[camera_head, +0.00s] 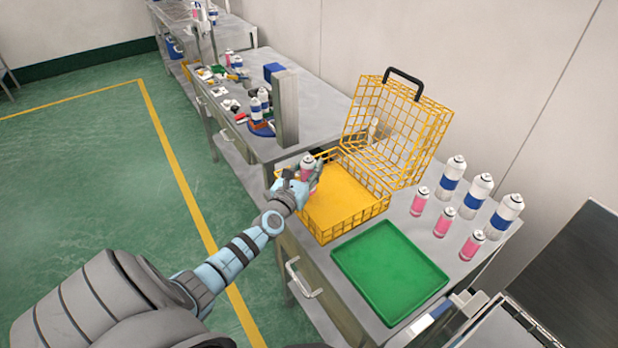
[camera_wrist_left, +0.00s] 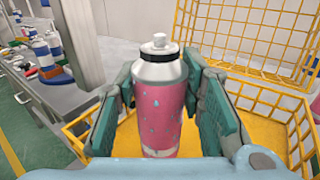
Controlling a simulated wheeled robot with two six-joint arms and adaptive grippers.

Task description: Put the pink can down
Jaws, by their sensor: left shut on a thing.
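The pink can (camera_head: 307,166) has a silver top and is upright in my left gripper (camera_head: 306,182), at the left side of the yellow wire basket (camera_head: 341,226). In the left wrist view the pink can (camera_wrist_left: 161,105) stands between the two green-grey fingers of the left gripper (camera_wrist_left: 160,110), which is shut on it. The yellow basket (camera_wrist_left: 262,158) is behind and below it. The can's base is hidden, so I cannot tell whether it touches the basket floor. My right gripper does not show.
The basket's lid (camera_head: 400,130) stands open at the back. A green tray (camera_head: 389,272) lies empty in front. Several pink cans (camera_head: 444,221) and blue-and-white cans (camera_head: 474,192) stand at the right. A grey post (camera_head: 285,108) rises behind the left of the basket.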

